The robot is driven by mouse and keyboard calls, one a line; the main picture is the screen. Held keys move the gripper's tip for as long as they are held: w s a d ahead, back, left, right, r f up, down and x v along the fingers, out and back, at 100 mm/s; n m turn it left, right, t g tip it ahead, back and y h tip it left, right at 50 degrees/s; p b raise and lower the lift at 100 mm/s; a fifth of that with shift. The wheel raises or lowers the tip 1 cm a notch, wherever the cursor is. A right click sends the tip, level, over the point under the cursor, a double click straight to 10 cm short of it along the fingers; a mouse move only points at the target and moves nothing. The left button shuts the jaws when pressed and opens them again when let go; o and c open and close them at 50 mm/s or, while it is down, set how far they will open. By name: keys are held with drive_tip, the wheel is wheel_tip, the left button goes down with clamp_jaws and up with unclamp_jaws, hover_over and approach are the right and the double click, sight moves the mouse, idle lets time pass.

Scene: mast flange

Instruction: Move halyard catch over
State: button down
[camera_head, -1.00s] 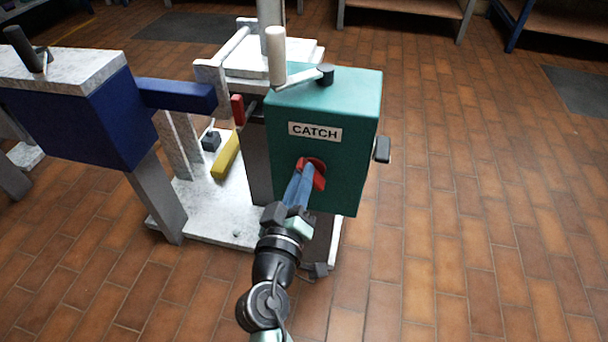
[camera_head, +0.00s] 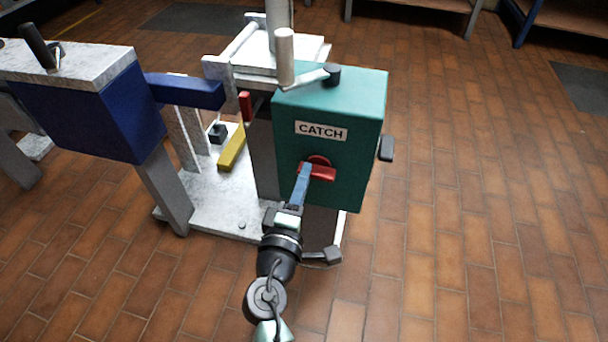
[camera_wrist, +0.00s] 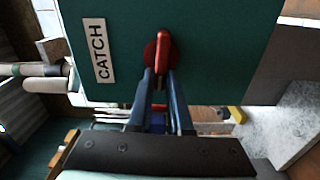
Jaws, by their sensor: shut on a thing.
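The halyard catch is a red handle (camera_head: 321,174) on a round red base, on the front face of a green box (camera_head: 350,106) with a white "CATCH" label (camera_head: 321,131). In the head view the handle lies roughly level. My gripper (camera_head: 305,172) reaches it from the front with its blue fingers. In the wrist view the red handle (camera_wrist: 163,47) shows between and just beyond the fingertips (camera_wrist: 160,74), which are closed on its near end. The fingers hide part of the handle.
A pale crank handle (camera_head: 286,58) stands on top of the box, and a dark knob (camera_head: 387,148) sticks out of its right side. A blue box (camera_head: 80,112) with an arm stands left. A yellow bar (camera_head: 232,148) is on the base between. The tiled floor at right is clear.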

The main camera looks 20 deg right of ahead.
drive_tip(key=shift+f+n, duration=0.1)
drive_tip(key=shift+n, duration=0.3)
drive_tip(key=c, duration=0.8)
unclamp_jaws()
drive_tip(key=shift+c, duration=0.2)
drive_tip(key=p+v, duration=0.2)
drive_tip(key=v, duration=1.1)
